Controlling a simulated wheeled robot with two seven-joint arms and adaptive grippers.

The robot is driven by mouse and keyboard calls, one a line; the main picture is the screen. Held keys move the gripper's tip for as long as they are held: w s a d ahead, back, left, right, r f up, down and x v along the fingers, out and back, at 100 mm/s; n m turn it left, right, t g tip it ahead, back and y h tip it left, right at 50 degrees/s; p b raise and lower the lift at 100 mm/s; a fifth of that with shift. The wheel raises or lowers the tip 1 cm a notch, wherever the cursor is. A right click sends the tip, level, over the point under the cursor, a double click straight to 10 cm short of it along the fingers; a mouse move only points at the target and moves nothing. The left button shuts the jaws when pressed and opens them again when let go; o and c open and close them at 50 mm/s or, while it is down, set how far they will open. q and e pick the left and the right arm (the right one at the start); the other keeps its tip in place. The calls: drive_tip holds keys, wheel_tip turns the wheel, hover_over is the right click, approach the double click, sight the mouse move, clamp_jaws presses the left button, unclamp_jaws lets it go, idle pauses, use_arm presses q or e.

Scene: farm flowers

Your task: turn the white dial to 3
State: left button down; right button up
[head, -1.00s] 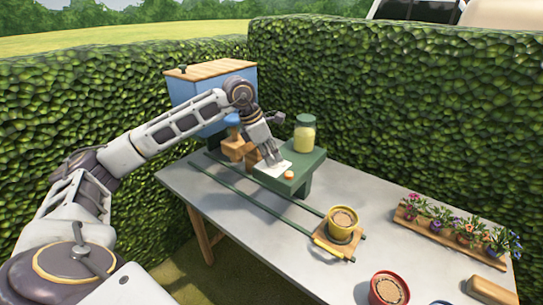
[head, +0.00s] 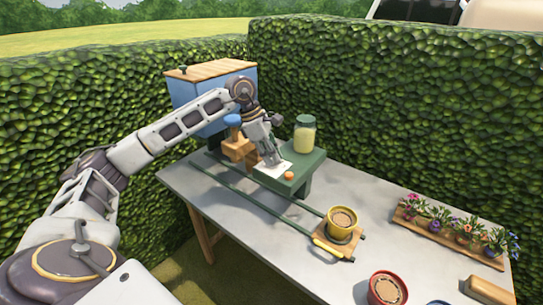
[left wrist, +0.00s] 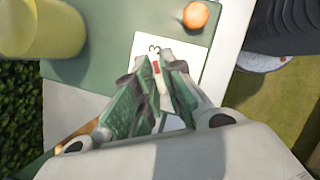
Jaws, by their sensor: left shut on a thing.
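My left gripper (head: 270,158) reaches down to a white panel (head: 268,170) on top of a green stand (head: 308,163). The white panel (left wrist: 190,58) also shows in the left wrist view, with a printed 3 beyond my fingertips. My left gripper (left wrist: 157,82) is shut there on the white dial, which my fingers almost wholly hide. A small red mark shows between the fingertips, just below the 3. An orange button (left wrist: 196,15) sits beside the panel. My right gripper is not in view.
A jar with yellow contents (head: 304,138) stands on the green stand. Green rails (head: 255,201) run to a wooden carriage (head: 338,236) holding a yellow pot (head: 341,221). A blue box (head: 202,95) stands behind. A flower tray (head: 438,236) and red pot (head: 385,288) are at right.

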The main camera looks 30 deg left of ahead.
use_arm(q)
drive_tip(key=shift+s+d+f, duration=0.15)
drive_tip(key=shift+f, duration=0.2)
drive_tip(key=c, duration=1.6)
unclamp_jaws()
drive_tip(key=shift+o, duration=0.4)
drive_tip(key=v, duration=1.2)
drive_tip(key=shift+w, duration=0.25)
drive_tip(key=shift+r, duration=0.1)
